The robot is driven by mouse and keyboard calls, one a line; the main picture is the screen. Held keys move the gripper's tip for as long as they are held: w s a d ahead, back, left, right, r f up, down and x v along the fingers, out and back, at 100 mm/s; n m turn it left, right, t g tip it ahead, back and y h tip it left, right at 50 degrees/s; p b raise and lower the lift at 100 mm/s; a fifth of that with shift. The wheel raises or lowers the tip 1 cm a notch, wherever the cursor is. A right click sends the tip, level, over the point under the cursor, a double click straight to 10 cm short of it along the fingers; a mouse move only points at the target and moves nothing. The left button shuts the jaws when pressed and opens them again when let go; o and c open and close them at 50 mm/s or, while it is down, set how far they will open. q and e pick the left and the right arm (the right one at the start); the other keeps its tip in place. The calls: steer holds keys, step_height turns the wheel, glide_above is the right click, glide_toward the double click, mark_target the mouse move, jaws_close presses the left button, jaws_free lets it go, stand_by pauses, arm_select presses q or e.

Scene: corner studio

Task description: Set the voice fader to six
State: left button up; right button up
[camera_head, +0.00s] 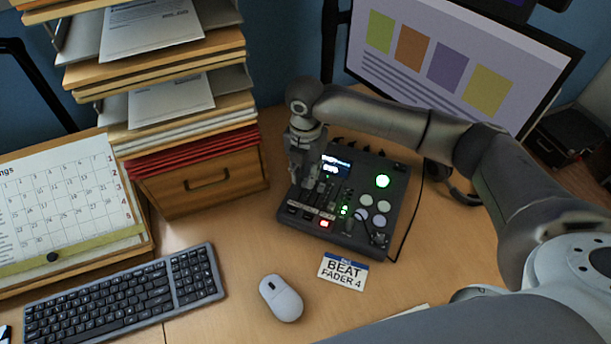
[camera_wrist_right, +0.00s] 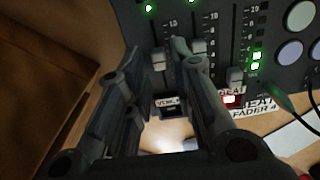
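The dark mixer (camera_head: 345,222) stands on the desk with lit green and red lights. In the right wrist view, the leftmost fader cap (camera_wrist_right: 158,60) sits above a partly covered label that seems to read VOICE (camera_wrist_right: 167,102). My right gripper (camera_head: 301,178) points down over the mixer's left side; in its wrist view the fingers (camera_wrist_right: 157,66) are apart, one on each side of that cap. I cannot tell whether they touch it. The cap stands a little below a 10 mark; its exact setting is unclear. My left gripper is out of view.
A card reading BEAT FADER 4 (camera_head: 343,271) and a mouse (camera_head: 281,298) lie before the mixer. A wooden drawer box (camera_head: 205,182) is close on the left, a monitor (camera_head: 460,60) behind. A cable runs at the right.

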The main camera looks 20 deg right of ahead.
mark_target(305, 183)
steer(key=shift+f, duration=1.15)
jaws_close()
